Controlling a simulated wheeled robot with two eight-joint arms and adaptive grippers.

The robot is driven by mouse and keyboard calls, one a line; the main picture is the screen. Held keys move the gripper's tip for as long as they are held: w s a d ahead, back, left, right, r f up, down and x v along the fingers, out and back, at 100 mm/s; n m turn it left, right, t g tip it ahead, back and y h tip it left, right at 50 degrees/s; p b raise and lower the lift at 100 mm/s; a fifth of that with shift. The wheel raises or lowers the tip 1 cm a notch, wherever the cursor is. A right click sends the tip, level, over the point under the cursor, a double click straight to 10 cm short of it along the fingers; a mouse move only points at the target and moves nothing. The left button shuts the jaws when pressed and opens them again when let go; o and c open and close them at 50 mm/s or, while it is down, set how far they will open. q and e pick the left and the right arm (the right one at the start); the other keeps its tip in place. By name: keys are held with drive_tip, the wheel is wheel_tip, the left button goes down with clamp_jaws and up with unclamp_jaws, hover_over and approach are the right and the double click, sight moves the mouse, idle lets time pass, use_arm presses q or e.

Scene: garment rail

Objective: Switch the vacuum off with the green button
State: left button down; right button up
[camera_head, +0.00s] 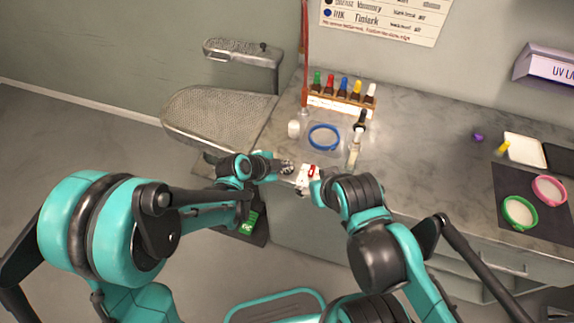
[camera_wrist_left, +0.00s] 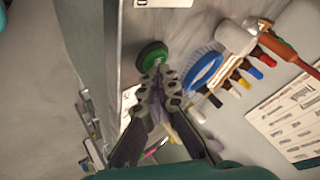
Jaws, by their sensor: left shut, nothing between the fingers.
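The green button (camera_wrist_left: 152,55), round with a dark surround, sits near the counter's edge in the left wrist view. My left gripper (camera_wrist_left: 160,73) is shut and empty, its fingertips at the button; I cannot tell whether they press it. In the head view my left gripper (camera_head: 287,167) is at the counter's front edge and I cannot make out the button there. My right gripper (camera_head: 306,178) is close beside it, near a small white and red piece (camera_head: 311,170); its fingers are unclear. A perforated grey board (camera_head: 215,120), perhaps the vacuum board, extends left of the counter.
On the counter (camera_head: 420,140) are a blue ring (camera_head: 323,137), a rack of coloured bottles (camera_head: 341,104), a clear bottle (camera_head: 354,150) and a white jar (camera_head: 293,129). Green (camera_head: 519,212) and pink (camera_head: 549,190) rings lie on a dark mat at right. The counter's middle is clear.

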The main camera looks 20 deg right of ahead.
idle(0.4)
use_arm(q)
drive_tip(key=shift+s+a+f+b, duration=0.1)
drive_tip(key=shift+s+f+b, duration=0.05)
drive_tip(key=shift+f+b, duration=0.4)
drive_tip(key=shift+r, duration=0.1)
drive_tip(key=shift+w+r, duration=0.2)
drive_tip(key=shift+r, duration=0.05)
drive_tip(key=shift+r+p, duration=0.45)
drive_tip(key=shift+p, duration=0.05)
wheel_tip(320, 180, up, 5)
drive_tip(key=p, duration=0.3)
drive_tip(key=shift+w+r+p, duration=0.1)
drive_tip(key=shift+r+p, duration=0.05)
drive_tip(key=shift+p, duration=0.2)
